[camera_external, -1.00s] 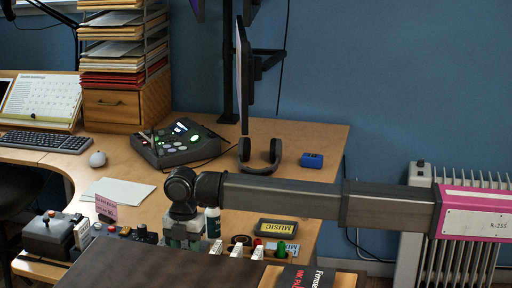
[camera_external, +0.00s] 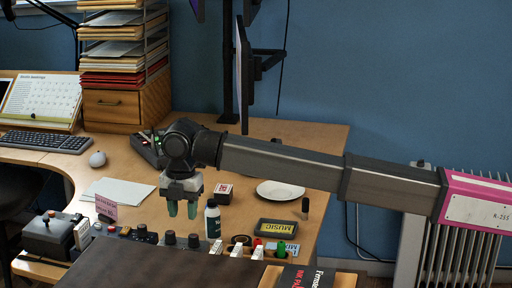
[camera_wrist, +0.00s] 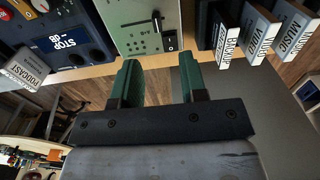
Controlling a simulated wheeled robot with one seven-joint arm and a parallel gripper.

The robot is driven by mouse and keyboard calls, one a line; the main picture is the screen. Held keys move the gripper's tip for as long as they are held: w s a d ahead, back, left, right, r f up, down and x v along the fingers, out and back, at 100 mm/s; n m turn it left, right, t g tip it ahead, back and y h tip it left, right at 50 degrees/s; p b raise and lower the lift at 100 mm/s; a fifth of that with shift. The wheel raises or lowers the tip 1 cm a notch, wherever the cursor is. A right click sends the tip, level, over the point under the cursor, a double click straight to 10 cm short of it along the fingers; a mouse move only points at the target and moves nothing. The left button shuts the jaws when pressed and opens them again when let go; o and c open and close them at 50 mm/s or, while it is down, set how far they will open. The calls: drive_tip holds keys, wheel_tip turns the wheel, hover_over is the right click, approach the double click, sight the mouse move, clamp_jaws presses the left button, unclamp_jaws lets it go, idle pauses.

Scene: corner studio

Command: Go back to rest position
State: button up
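My gripper (camera_external: 183,207) hangs pointing down from the end of my dark grey arm, over the desk's front part, left of a small dark bottle (camera_external: 212,218). Its green fingers also show in the wrist view (camera_wrist: 161,80), apart from each other with nothing between them. The gripper is open and empty. My wrist hides most of the dark console (camera_external: 146,147) on the desk.
The desk (camera_external: 310,150) carries a white plate (camera_external: 280,190), a small red and white box (camera_external: 223,193), a black cylinder (camera_external: 305,208) and paper (camera_external: 122,192). A brown-topped surface with knobs (camera_external: 150,265) lies in front.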

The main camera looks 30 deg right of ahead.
drive_tip(key=shift+d, duration=0.1)
idle(0.3)
drive_tip(key=s+d+f+m, duration=0.3)
drive_tip(key=d+f, duration=0.2)
drive_tip(key=d, duration=0.7)
drive_tip(key=s+d+f+m, duration=0.2)
drive_tip(key=d+f+m, duration=0.15)
drive_tip(key=d, duration=0.95)
drive_tip(key=s+d+f+m, duration=0.3)
drive_tip(key=d+f, duration=0.2)
drive_tip(key=d, duration=0.7)
drive_tip(key=d+f+m, duration=0.5)
drive_tip(key=d+f, duration=0.2)
drive_tip(key=d, duration=0.6)
drive_tip(key=d+f+m, duration=0.6)
drive_tip(key=d+f, duration=0.1)
drive_tip(key=d, duration=0.6)
drive_tip(key=d+f+m, duration=0.6)
drive_tip(key=d, duration=0.7)
drive_tip(key=shift+s+d+f, duration=0.15)
drive_tip(key=shift+s+f, duration=0.2)
drive_tip(key=shift+f, duration=0.05)
drive_tip(key=shift+m, duration=0.25)
